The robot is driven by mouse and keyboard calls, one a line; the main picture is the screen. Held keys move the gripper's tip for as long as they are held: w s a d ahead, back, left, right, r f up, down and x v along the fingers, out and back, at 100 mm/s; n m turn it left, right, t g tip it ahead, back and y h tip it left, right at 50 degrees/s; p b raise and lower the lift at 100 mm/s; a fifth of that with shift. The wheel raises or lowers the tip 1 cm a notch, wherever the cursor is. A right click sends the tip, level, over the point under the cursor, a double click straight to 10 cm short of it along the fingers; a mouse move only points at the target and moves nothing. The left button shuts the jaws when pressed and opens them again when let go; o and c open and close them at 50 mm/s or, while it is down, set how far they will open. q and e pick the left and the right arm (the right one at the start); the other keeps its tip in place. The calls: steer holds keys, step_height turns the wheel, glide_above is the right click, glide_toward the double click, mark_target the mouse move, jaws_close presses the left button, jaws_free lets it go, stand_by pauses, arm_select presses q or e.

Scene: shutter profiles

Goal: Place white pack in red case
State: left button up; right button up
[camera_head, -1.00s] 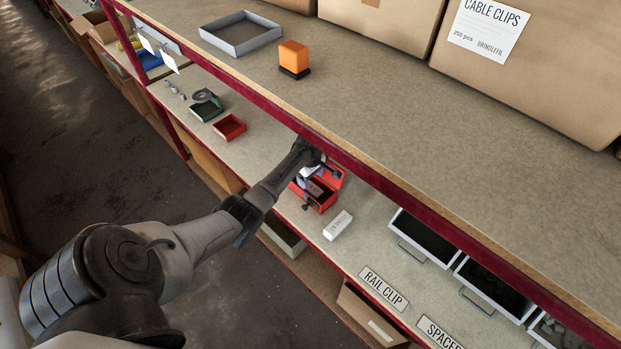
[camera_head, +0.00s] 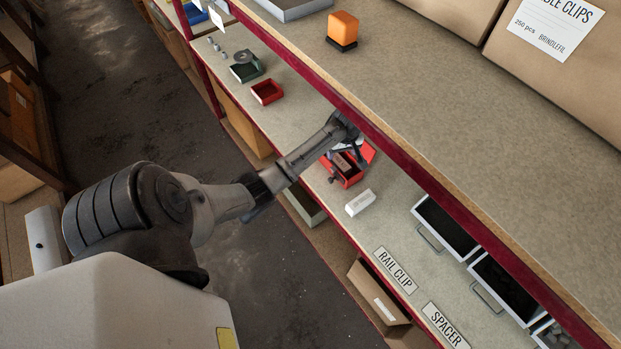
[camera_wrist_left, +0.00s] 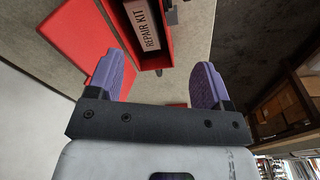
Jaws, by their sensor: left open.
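The red case (camera_head: 346,181) stands open on the lower shelf, its red lid (camera_head: 367,152) raised on the right side. A brownish pack (camera_head: 345,162) lies in it; in the left wrist view it is a pale pink-tinted block (camera_wrist_left: 146,27) marked REPAIR KIT. A white pack (camera_head: 360,202) lies on the shelf in front of the case, outside it. My left gripper is by the far side of the case, partly hidden by the upper shelf edge. In its wrist view the two purple fingers (camera_wrist_left: 160,66) are apart with nothing between them. My right gripper is not in view.
The upper shelf's red edge (camera_head: 397,159) overhangs close to my left arm. A small red tray (camera_head: 267,92) and a green tray (camera_head: 247,70) stand to the left. Grey-framed bins (camera_head: 447,226) stand to the right. Bare shelf lies between.

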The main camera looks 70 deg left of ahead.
arm_select(q)
steer(key=s+d+f+m+t, duration=0.1)
steer(key=s+d+f+m, duration=0.1)
steer(key=s+d+m, duration=0.45)
steer(key=s+d+f+m, duration=0.3)
steer(key=s+d, duration=0.1)
steer(key=d, duration=0.5)
steer(key=s+d+r+m+t+h, duration=0.1)
steer(key=s+d+r+m+t, duration=0.1)
steer(key=s+d+r+m, duration=0.4)
steer(key=s+d+m, duration=0.3)
steer(key=s+d, duration=0.4)
steer(key=shift+r+h, duration=0.2)
steer(key=shift+h, duration=0.1)
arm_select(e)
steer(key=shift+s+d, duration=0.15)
arm_select(q)
steer(key=shift+d, duration=0.1)
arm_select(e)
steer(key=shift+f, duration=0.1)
arm_select(q)
step_height(320, 180, down, 17)
steer(key=b, duration=1.7)
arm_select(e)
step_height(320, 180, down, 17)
arm_select(q)
steer(key=shift+c, duration=0.2)
